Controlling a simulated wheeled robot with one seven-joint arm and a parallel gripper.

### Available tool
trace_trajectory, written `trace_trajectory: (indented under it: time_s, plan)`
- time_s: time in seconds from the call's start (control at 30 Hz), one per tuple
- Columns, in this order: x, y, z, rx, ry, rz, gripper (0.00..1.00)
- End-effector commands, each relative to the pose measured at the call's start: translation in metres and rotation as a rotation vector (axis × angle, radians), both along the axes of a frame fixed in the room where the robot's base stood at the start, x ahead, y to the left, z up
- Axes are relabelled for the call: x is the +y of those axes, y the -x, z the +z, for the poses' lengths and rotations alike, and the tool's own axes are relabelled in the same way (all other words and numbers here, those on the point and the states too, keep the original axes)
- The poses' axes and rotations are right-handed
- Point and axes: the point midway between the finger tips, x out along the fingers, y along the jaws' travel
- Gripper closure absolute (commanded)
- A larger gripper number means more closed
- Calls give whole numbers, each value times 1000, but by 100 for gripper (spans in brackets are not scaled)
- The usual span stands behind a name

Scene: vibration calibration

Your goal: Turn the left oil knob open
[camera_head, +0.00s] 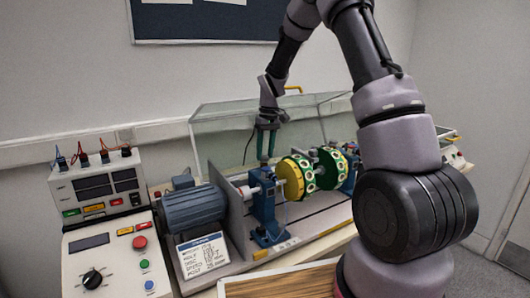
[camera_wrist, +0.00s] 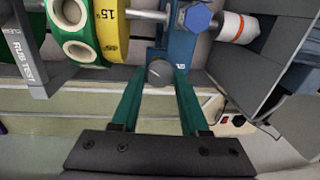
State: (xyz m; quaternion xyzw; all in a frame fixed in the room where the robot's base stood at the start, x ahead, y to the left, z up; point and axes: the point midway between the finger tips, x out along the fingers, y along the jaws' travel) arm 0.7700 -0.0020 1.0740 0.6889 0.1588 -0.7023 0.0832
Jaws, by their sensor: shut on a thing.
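The left oil knob (camera_wrist: 159,72) is a small round grey knob on top of the left blue bearing stand (camera_wrist: 178,48). In the wrist view it sits between the tips of my gripper (camera_wrist: 160,80), whose green fingers are closed around it. In the head view my gripper (camera_head: 265,155) points down onto the top of the left blue stand (camera_head: 264,207). The knob is hidden there by the fingers. I cannot tell how far the knob is turned.
A yellow and green disc (camera_head: 294,178) sits on the shaft right of the stand. A blue-grey motor (camera_head: 194,209) is at the left. A clear cover (camera_head: 215,128) stands behind. A control panel (camera_head: 110,262) with buttons and a dial is at far left.

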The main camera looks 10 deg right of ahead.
Motion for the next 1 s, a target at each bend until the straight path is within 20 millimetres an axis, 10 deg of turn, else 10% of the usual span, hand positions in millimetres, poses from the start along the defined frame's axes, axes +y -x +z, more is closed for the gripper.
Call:
trace_trajectory:
  time_s: [1.0]
  plan:
    - [2, 3, 0, -1, 0, -890, 100]
